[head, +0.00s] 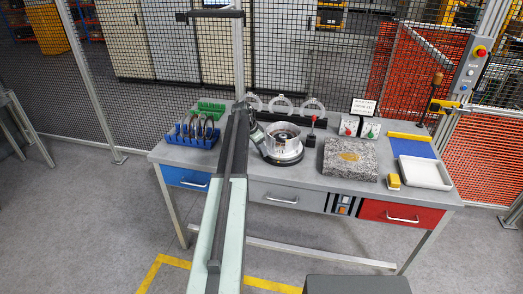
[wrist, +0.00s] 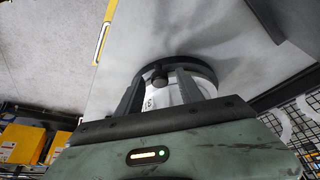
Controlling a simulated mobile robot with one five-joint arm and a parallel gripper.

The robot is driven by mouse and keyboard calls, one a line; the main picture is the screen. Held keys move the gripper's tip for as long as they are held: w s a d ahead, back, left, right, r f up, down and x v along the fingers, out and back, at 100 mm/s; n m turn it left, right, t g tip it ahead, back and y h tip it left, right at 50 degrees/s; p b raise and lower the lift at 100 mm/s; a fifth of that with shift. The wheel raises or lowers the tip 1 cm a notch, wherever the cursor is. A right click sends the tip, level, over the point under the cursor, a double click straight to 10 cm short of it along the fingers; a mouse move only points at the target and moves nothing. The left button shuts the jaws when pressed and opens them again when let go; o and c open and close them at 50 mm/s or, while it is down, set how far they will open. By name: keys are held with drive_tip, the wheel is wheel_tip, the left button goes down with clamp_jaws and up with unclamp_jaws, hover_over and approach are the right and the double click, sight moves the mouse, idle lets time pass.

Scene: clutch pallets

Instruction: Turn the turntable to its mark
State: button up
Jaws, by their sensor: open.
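The turntable (head: 284,158) is a round dark base on the grey workbench, just right of my arm. A silver drum-like housing (head: 282,140) with dark parts in its top stands on it. In the wrist view the dark round rim (wrist: 203,68) lies beyond my gripper (wrist: 158,80), whose two dark fingers are apart. A small dark knob (wrist: 160,77) shows between the fingers, with a white surface bearing dark marks behind it. I cannot tell whether the fingers touch it. In the head view my gripper (head: 262,140) is at the drum's left side, partly hidden. I cannot make out the turntable's mark.
A blue rack (head: 190,137) and a green rack stand left of my arm. A red-knobbed lever (head: 311,130) stands close right of the drum. A granite block (head: 350,160), a yellow block (head: 394,181) and a white tray (head: 424,173) are further right. Wire mesh stands behind.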

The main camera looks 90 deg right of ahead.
drive_tip(key=p+v, duration=0.7)
drive_tip(key=shift+r, duration=0.35)
drive_tip(key=shift+w+a, duration=0.1)
